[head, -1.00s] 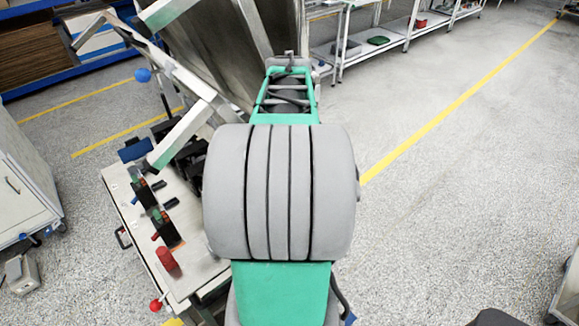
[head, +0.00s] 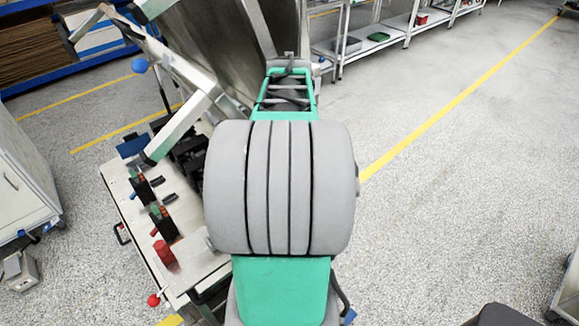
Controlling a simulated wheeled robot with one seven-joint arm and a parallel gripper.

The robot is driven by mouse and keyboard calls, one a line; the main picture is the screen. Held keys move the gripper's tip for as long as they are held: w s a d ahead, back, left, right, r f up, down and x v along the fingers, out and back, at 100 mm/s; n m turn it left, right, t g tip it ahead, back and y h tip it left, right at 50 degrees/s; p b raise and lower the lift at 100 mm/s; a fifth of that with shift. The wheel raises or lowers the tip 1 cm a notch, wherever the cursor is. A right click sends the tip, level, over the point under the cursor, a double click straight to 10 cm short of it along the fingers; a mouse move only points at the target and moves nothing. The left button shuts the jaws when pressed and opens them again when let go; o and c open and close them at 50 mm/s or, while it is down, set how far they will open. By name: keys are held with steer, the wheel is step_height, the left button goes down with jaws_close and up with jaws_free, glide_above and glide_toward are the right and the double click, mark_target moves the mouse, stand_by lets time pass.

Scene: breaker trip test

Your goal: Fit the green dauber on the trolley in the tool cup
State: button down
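The trolley top (head: 200,262) is a pale surface at the lower left, partly behind my arm. A small red cylinder (head: 165,252) stands near its front; I cannot tell whether it is the tool cup. Two black devices (head: 163,222) with small green, red and blue parts stand behind it. I cannot make out the green dauber; it may be hidden behind my arm or too small to tell. My gripper is not in view; only the grey and green links of my arm show, in the middle of the picture.
A tilted metal frame and large panel (head: 205,45) rise behind the trolley. A white cabinet (head: 22,180) stands at the left. Shelving with a green item (head: 377,37) runs along the back. The floor right of the yellow line (head: 450,108) is mostly clear.

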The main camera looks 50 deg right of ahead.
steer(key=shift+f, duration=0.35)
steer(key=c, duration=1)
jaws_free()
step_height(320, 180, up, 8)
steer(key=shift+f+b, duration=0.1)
steer(key=shift+b, duration=0.5)
